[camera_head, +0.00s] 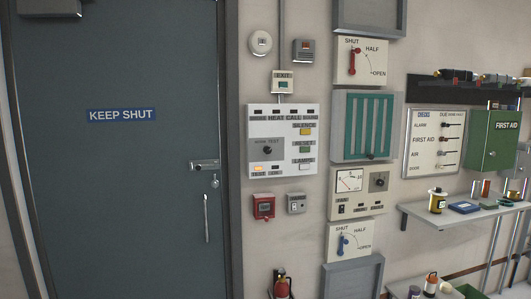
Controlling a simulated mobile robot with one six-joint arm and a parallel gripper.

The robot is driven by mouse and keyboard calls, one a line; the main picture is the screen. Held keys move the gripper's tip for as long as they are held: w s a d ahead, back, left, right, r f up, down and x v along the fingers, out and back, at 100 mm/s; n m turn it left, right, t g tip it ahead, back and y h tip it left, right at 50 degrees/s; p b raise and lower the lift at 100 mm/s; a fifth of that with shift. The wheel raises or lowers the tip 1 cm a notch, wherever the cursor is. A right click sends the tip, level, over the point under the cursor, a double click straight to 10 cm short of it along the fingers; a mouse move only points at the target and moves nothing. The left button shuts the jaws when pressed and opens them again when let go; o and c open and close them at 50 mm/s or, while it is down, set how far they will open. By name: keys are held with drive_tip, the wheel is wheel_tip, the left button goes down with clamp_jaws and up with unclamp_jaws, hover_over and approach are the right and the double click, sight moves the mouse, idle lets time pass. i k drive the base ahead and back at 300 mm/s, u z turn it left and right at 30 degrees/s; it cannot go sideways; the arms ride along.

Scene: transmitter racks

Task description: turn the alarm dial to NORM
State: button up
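The alarm panel (283,120) is a white box on the wall to the right of the door. Its dial (267,150) is a dark round knob on a grey patch at the panel's left side. Small lettering above the dial seems to read NORM and TEST. The knob is too small to tell which way its pointer faces. A small amber lamp (258,168) looks lit below the dial, near a TEST label. SILENCE, RESET and LAMPS buttons run down the panel's right side. My gripper is not in view.
A red call box (264,206) sits below the panel. Levers, a gauge unit (357,190) and a cluttered shelf (415,217) are to the right.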

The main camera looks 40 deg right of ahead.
sight(267, 149)
drive_tip(key=z, duration=0.1)
drive_tip(key=i, duration=0.95)
drive_tip(key=u, duration=0.1)
